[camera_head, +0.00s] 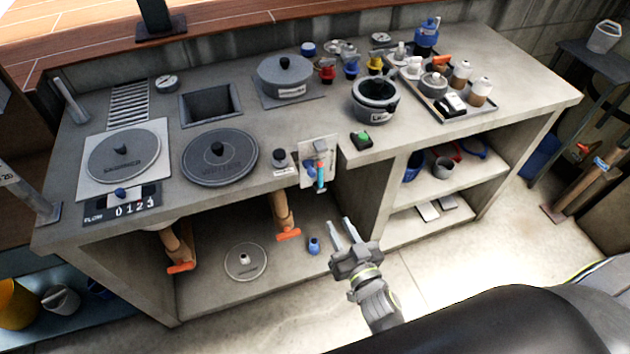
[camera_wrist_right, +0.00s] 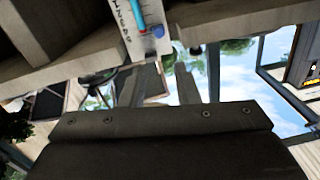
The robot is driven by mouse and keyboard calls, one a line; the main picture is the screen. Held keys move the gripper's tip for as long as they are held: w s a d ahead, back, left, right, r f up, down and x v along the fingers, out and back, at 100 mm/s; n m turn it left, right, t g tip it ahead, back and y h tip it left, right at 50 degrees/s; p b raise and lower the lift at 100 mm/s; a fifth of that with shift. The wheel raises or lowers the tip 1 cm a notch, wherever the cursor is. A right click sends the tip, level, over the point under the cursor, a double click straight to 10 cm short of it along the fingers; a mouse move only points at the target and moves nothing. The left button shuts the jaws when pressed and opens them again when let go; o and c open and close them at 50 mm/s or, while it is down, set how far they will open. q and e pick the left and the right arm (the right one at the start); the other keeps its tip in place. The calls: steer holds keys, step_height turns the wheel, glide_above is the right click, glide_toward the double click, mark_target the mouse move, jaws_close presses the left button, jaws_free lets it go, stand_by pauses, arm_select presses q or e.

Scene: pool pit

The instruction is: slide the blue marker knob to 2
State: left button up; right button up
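The FLOW plate (camera_head: 122,203) lies at the front left of the counter, marked 0 1 2 3. A dark blue knob (camera_head: 120,192) sits on it, lined up about with the 0. My left gripper is not in view.
Round lids (camera_head: 220,155) and a pot (camera_head: 285,78) stand on the counter. A green-button box (camera_head: 362,138) is near the front edge. Orange-handled valves (camera_head: 287,233) and a small blue-topped item (camera_head: 314,245) are beneath. Floor in front is open.

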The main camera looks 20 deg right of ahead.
glide_toward(313, 176)
steer(key=w+b, duration=0.1)
steer(key=w, duration=0.1)
steer(key=w+b, duration=0.1)
steer(key=w, duration=0.2)
steer(key=w+b, duration=0.1)
steer(key=w, duration=0.1)
steer(key=shift+w+a+f+b, duration=0.1)
steer(key=shift+w+a+b, duration=0.2)
steer(key=shift+w+b, duration=0.1)
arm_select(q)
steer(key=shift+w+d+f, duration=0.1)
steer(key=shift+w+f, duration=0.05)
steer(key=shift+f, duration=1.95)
arm_select(e)
steer(key=shift+w, duration=0.7)
jaws_close()
